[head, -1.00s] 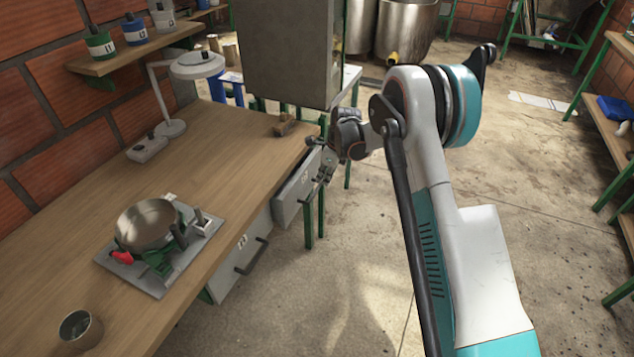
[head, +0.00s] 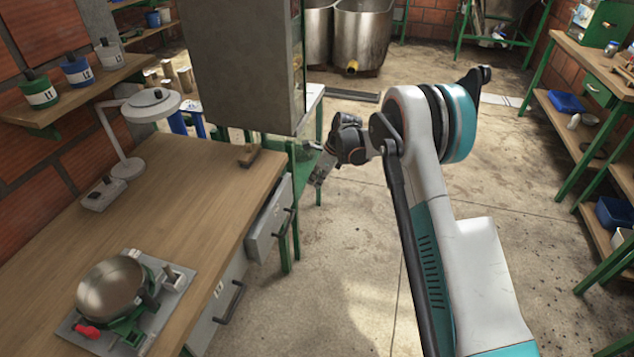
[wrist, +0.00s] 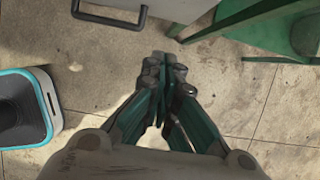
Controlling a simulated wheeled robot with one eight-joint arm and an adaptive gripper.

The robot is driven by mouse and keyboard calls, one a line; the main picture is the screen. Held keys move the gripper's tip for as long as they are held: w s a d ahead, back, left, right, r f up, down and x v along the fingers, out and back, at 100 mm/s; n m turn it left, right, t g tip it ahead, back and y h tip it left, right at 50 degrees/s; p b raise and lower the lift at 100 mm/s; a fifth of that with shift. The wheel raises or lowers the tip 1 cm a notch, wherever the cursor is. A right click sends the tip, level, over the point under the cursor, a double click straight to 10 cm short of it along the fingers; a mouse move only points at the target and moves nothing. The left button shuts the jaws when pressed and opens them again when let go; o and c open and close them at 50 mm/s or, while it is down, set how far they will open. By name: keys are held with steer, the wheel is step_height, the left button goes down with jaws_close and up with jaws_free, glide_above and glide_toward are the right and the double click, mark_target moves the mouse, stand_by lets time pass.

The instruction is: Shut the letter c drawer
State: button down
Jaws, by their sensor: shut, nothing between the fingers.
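Two grey drawers with dark bar handles sit under the wooden bench on the left of the head view. The nearer drawer (head: 211,309) also lies close under the edge. Their label letters are too small to read. My gripper (head: 316,181) is to the right of the farther drawer, apart from it, pointing down. In the wrist view my gripper (wrist: 164,68) is shut and empty above the floor. A drawer handle (wrist: 112,14) shows at the top left.
The bench (head: 185,215) carries a scale-like device with a metal bowl (head: 112,287), a lamp (head: 128,168) and a small wooden block (head: 249,155). A grey cabinet (head: 240,65) overhangs the far end. A green-legged stand (head: 308,155) is near my gripper.

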steer(key=w+a+f+b, duration=0.2)
steer(key=a+f+b, duration=0.2)
steer(key=a+f, duration=0.3)
steer(key=shift+w+f+b, duration=0.2)
steer(key=shift+f+b, duration=0.2)
steer(key=shift+f, duration=0.3)
